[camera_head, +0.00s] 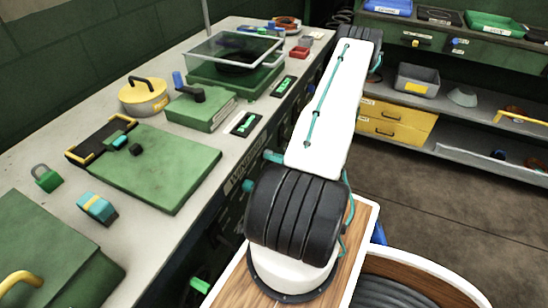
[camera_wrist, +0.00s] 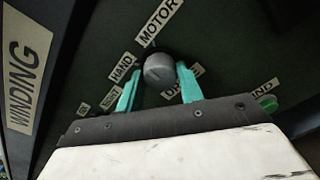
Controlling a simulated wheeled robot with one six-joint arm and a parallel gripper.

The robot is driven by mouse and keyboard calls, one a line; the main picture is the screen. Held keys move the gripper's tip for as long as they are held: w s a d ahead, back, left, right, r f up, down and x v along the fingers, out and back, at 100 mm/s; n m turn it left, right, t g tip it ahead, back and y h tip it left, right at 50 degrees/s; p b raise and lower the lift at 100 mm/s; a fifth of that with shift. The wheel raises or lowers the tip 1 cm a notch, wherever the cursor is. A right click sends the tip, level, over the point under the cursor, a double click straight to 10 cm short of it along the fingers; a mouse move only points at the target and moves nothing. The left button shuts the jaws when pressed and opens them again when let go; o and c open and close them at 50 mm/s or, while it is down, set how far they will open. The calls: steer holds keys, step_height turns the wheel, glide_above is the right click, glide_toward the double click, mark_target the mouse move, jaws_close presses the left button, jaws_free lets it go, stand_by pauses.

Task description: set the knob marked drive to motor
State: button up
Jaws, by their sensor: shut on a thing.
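In the wrist view a round grey knob (camera_wrist: 158,70) sits on a dark panel. My gripper (camera_wrist: 159,67) has its two teal fingers on either side of the knob, shut on it. A MOTOR label (camera_wrist: 160,22) is above the knob and a HAND label (camera_wrist: 122,68) is at its upper left. A label below the knob, starting with "DR", is partly hidden by my right finger. I cannot tell which way the knob points. In the head view my arm hides the gripper and knob.
A large WINDING label (camera_wrist: 27,82) is on a raised part left of the knob. In the head view, the bench top (camera_head: 60,160) holds a green board (camera_head: 155,165), a yellow pot (camera_head: 145,97) and a clear-lidded case (camera_head: 236,50). A shelf unit (camera_head: 465,120) stands at right.

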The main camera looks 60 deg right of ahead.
steer(key=m, duration=0.6)
steer(key=shift+m, duration=0.3)
stand_by(0.4)
steer(key=o, duration=1)
steer(key=s, duration=0.7)
steer(key=shift+s+d, duration=0.35)
steer(key=shift+s, duration=0.05)
